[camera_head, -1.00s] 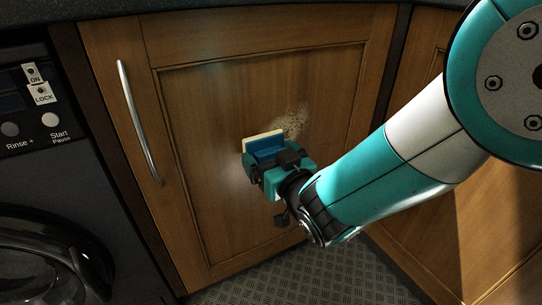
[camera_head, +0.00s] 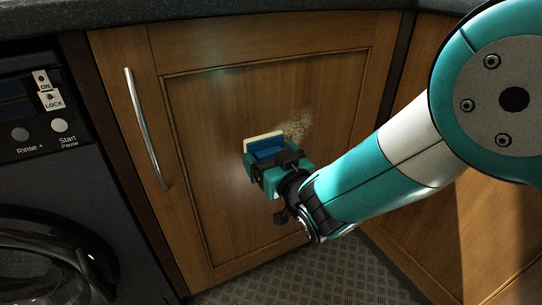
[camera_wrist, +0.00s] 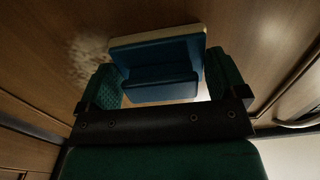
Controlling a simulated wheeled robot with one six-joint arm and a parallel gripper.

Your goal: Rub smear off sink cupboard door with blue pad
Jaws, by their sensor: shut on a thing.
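The sink cupboard door (camera_head: 215,110) is brown wood with a framed panel. A pale, speckled smear (camera_head: 298,122) is on its panel, right of centre; it also shows in the wrist view (camera_wrist: 88,58), left of the pad. My gripper (camera_head: 271,160) is shut on the blue pad (camera_head: 268,147), which has a blue block back and a cream face turned to the door. The wrist view shows the pad (camera_wrist: 160,90) between both green fingers. The pad is at the smear's lower left edge. I cannot tell whether its face touches the door.
A vertical metal handle (camera_head: 146,128) is on the door's left side. A dark washing machine (camera_head: 50,180) stands to the left. A dark worktop edge (camera_head: 240,16) runs above. Another wooden cupboard front (camera_head: 480,215) is at the right, and patterned floor (camera_head: 330,275) lies below.

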